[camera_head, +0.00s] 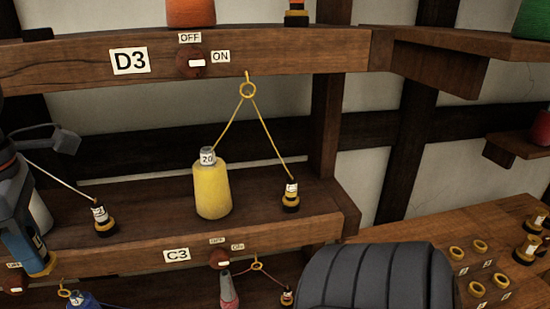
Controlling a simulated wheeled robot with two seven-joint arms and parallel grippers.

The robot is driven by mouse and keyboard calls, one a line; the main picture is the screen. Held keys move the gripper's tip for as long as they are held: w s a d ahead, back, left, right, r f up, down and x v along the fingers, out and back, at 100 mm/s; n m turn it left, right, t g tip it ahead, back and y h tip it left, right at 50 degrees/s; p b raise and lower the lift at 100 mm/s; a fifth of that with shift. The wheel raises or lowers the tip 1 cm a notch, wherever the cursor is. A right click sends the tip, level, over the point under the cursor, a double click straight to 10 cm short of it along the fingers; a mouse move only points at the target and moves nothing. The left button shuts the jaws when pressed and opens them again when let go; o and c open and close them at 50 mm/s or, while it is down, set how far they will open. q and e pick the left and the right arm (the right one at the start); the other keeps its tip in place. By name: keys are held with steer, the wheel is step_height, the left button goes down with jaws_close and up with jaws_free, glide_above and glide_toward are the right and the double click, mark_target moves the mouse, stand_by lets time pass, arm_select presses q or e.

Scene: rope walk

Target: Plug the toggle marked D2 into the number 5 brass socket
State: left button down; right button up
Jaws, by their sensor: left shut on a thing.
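My left gripper (66,140) comes in from the left edge, above the left end of the middle shelf. It is shut, but what it holds is hidden from this view. I see no D2 mark. Several brass sockets (480,246) are set in the wooden bench at lower right. Their number plates are too small to read, so I cannot tell which is number 5. My right gripper is not in view.
A yellow bobbin (213,190) stands mid-shelf. Its cord runs through a hanging ring (247,90) to another toggle (290,196). The D3 shelf (290,55) lies above, the C3 shelf edge (130,259) below. More toggles (531,247) stand on the bench's right.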

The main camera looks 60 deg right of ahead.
arm_select(q)
steer(key=w+a+f+m, duration=0.3)
steer(key=a+f, duration=0.7)
steer(key=f, duration=0.8)
steer(key=w+a+f+m, duration=0.4)
steer(key=a+f, duration=0.7)
steer(key=f, duration=0.8)
steer(key=w+a+f+m, duration=0.4)
steer(key=a+f, duration=0.7)
steer(key=f, duration=0.7)
steer(key=shift+w+f+m, duration=0.2)
steer(key=shift+w+m, duration=0.05)
steer(key=shift+m, duration=0.45)
steer(key=shift+a, duration=0.2)
